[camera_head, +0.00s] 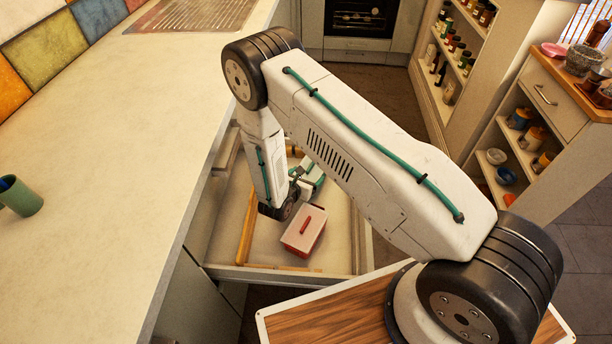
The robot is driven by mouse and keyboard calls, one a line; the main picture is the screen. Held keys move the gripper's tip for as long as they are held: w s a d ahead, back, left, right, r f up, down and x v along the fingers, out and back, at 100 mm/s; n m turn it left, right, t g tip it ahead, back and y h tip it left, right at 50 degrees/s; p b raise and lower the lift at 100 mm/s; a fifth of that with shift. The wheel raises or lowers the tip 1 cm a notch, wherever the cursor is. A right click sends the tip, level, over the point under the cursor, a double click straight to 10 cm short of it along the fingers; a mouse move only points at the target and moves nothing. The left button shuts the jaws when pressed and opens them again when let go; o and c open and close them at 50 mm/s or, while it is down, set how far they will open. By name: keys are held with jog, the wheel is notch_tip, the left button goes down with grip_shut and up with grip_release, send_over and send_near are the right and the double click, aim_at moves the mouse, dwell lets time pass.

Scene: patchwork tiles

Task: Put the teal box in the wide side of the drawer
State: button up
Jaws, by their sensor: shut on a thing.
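The open drawer (221,271) juts out from under the counter. A wooden divider (247,228) runs along its inside, with a narrower strip on the left and a wider part on the right. My gripper (311,184) is over the wider part, largely hidden behind my wrist and forearm. It is shut on what looks like the teal box (316,174), of which only a small teal and pale patch shows. I cannot tell whether that box touches the drawer floor.
A red box with a pale lid (303,231) sits in the near end of the wider part, just in front of my gripper. The counter (110,170) borders the drawer on the left, with a green cup (21,199) on it. Shelves (515,150) stand at right.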

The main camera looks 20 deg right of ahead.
jog(key=shift+f, duration=0.15)
jog(key=o, duration=1)
jog(key=shift+c, duration=0.2)
jog(key=shift+a, duration=0.1)
